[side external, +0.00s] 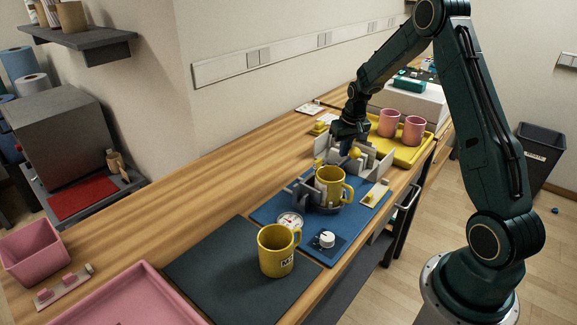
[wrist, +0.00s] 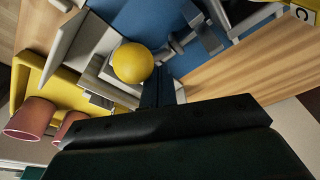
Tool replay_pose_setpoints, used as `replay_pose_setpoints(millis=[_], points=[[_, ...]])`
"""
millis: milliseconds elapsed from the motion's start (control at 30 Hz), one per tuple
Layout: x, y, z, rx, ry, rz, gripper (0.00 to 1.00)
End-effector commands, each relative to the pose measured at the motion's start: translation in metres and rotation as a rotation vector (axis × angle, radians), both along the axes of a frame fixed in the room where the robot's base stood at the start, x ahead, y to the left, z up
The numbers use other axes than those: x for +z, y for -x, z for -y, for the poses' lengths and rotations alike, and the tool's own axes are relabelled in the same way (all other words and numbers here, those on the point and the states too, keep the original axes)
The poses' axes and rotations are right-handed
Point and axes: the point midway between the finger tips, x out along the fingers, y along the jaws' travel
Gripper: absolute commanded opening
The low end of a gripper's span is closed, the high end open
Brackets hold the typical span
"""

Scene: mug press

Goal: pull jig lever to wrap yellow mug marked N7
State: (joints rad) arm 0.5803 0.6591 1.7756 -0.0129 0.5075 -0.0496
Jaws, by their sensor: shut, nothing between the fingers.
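A yellow mug (side external: 329,180) stands in the dark grey jig (side external: 318,208) on the blue mat (side external: 262,212); no mark on it is readable. Another yellow mug (side external: 273,245) with a dark-lettered label stands on the dark mat in front; its label is too small to read surely. The lever's yellow ball knob (side external: 355,153) is by the grey plates behind the jigged mug and shows large in the wrist view (wrist: 133,63). My gripper (side external: 346,150) is low beside the knob. Its dark fingers (wrist: 158,88) are together in the wrist view, with the knob outside them.
Grey upright plates (side external: 378,165) stand close around my gripper. A yellow tray (side external: 412,154) with pink mugs (side external: 413,130) lies behind. A dial gauge (side external: 290,220) and a white knob (side external: 326,239) sit on the blue mat's front. The bench's left side is mostly clear.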

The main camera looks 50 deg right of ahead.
Motion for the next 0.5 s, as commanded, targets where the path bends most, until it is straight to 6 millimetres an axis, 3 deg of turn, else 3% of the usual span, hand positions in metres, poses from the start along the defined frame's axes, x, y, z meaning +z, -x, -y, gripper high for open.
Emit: replay_pose_setpoints(millis=[500], points=[[0.017, -0.003, 0.0, 0.0, 0.001, 0.002, 0.0]])
